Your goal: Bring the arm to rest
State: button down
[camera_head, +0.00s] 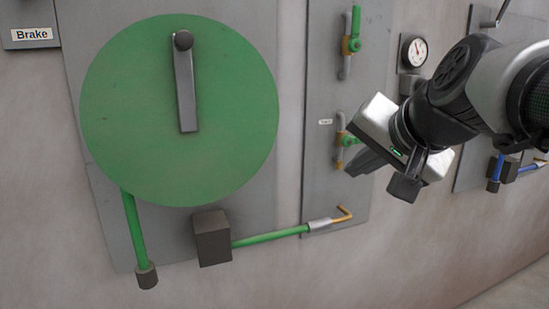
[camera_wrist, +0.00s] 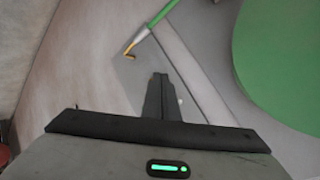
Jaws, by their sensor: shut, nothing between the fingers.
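My gripper (camera_head: 362,160) hangs at the right of the head view, in front of the wall panel, with my arm reaching in from the upper right. Its fingers point left and down and hide part of the lower green-handled valve (camera_head: 345,140). In the wrist view my gripper's fingers (camera_wrist: 160,82) are together, with nothing between them. They appear apart from the wall; the exact gap cannot be told.
A large green disc (camera_head: 130,110) with a grey crank (camera_head: 186,95) fills the left. Below are a dark box (camera_head: 212,238) and a green rod (camera_head: 265,237) ending in a yellow hook (camera_head: 344,213). An upper valve (camera_head: 355,30), a gauge (camera_head: 413,50) and a blue-handled fitting (camera_head: 495,172) are near my arm.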

jog(key=s+f+n+g+h, duration=0.2)
jog(key=s+f+n+g, duration=0.3)
jog(key=s+f, duration=1.05)
notch_tip(320, 180, up, 22)
jog(key=n+p, duration=0.1)
jog(key=p, duration=2.3)
jog(key=shift+w+f+n, duration=0.2)
jog(key=shift+w+n, duration=0.05)
jog(key=shift+n, duration=0.15)
